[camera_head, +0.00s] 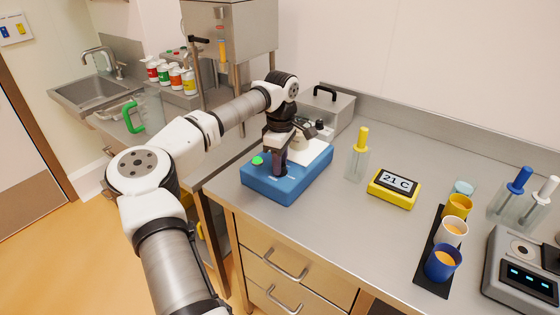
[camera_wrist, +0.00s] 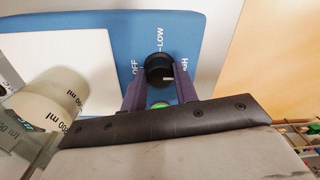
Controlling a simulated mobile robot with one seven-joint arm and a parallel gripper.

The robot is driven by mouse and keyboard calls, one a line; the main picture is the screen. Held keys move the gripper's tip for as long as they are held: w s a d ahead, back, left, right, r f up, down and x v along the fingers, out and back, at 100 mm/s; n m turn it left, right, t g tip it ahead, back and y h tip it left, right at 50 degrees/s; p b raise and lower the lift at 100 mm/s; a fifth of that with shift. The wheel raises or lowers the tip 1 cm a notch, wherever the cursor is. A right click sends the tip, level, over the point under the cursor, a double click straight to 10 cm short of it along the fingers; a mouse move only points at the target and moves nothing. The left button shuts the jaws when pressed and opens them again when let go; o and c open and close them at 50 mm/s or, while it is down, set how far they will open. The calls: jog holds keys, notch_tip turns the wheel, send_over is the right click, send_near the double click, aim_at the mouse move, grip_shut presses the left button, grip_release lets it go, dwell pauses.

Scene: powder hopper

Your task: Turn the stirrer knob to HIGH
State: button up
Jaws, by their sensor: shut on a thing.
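The blue stirrer (camera_head: 290,187) with a white top plate (camera_wrist: 60,60) stands on the steel counter. In the wrist view its black stirrer knob (camera_wrist: 158,66) sits among the printed labels OFF, LOW and a partly covered HIGH. The knob's white pointer mark is on its right side, slightly downward, toward the HIGH side. My gripper (camera_wrist: 160,82) has its two dark fingers on either side of the knob, shut on it. In the head view my gripper (camera_head: 280,170) reaches down to the stirrer's front and hides the knob. A green button (camera_head: 257,160) shows beside the fingers.
A marked beaker (camera_wrist: 50,105) is close to my gripper in the wrist view. A yellow thermometer display (camera_head: 394,187) reads 21 C to the right. Cups stand on a black strip (camera_head: 432,282), near a scale (camera_head: 525,270). A grey box (camera_head: 330,108) stands behind.

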jog(key=o, duration=1)
jog(key=shift+c, duration=0.2)
jog(key=shift+r, duration=0.1)
notch_tip(320, 180, up, 14)
jog(key=b, duration=0.2)
jog(key=shift+w+b, duration=0.25)
jog(key=shift+b, duration=0.05)
jog(key=shift+d+f, duration=0.2)
